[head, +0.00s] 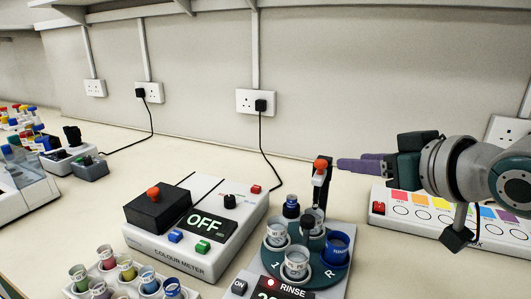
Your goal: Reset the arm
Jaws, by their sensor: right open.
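My right gripper (345,164) comes in from the right, with its purple fingers pointing left. It is open and empty, above the bench between the rinse unit and the colour strip box. The fingertips are close to the red-topped post (320,167) of the rinse unit (325,269) in the picture; I cannot tell whether they touch. One finger largely hides the other. My left gripper is not in view.
The colour meter (183,254) reads OFF at the centre. A rack of several coloured vials (125,272) stands at the front. The colour strip box (405,228) lies under my right arm. Sockets (258,101) and cables line the wall.

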